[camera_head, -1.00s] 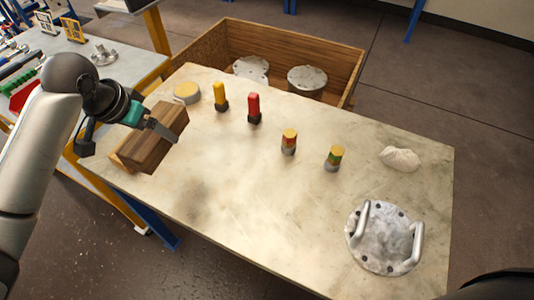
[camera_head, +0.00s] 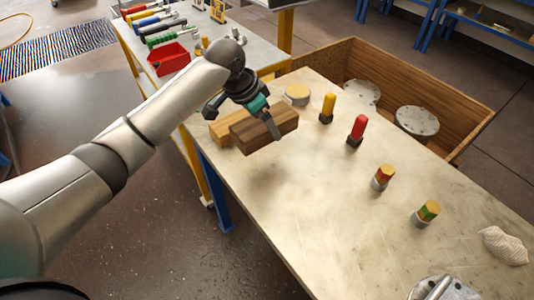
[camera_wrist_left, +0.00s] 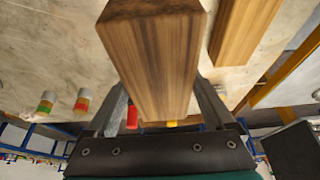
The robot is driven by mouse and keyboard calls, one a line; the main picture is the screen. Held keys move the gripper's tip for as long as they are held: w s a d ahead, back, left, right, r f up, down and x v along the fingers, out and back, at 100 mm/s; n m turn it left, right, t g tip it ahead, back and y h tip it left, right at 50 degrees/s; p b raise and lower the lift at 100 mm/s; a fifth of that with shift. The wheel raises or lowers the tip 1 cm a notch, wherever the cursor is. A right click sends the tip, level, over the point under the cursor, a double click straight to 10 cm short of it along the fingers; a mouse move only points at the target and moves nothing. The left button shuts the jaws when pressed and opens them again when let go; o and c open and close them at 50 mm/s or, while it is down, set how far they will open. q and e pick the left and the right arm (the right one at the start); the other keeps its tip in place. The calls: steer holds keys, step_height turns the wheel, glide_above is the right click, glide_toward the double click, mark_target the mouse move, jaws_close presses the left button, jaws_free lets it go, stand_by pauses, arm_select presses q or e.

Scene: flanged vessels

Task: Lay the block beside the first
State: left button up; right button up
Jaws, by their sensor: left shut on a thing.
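My left gripper (camera_head: 270,122) is shut on a dark brown wooden block (camera_head: 250,135), gripped across its middle. The held block appears slightly above the table, with a soft shadow below it. A lighter wooden block (camera_head: 217,130), the first one, lies on the table just behind and left of it, partly hidden by it. In the left wrist view the held block (camera_wrist_left: 155,60) sits between the two fingers. The first block (camera_wrist_left: 245,30) lies to its right, roughly parallel, with a gap showing between them.
On the table (camera_head: 310,210) stand a round yellow-topped disc (camera_head: 297,94), a yellow-handled tool (camera_head: 327,108), a red-handled tool (camera_head: 357,130) and two banded pieces (camera_head: 383,177). A cloth (camera_head: 503,245) lies at right. A wooden crate (camera_head: 465,95) stands behind. The table's near left is clear.

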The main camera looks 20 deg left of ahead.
mark_target(248, 128)
arm_select(q)
step_height(248, 128, down, 10)
steer(key=shift+f+b, duration=0.15)
steer(key=shift+b, duration=1.05)
steer(key=o, duration=1.4)
steer(key=shift+o, duration=0.2)
steer(key=p+v, duration=0.3)
steer(key=v, duration=0.7)
steer(key=shift+r, duration=0.4)
steer(key=shift+s+a+r+p, duration=0.25)
steer(key=shift+r+p, duration=0.1)
steer(key=shift+r, duration=0.3)
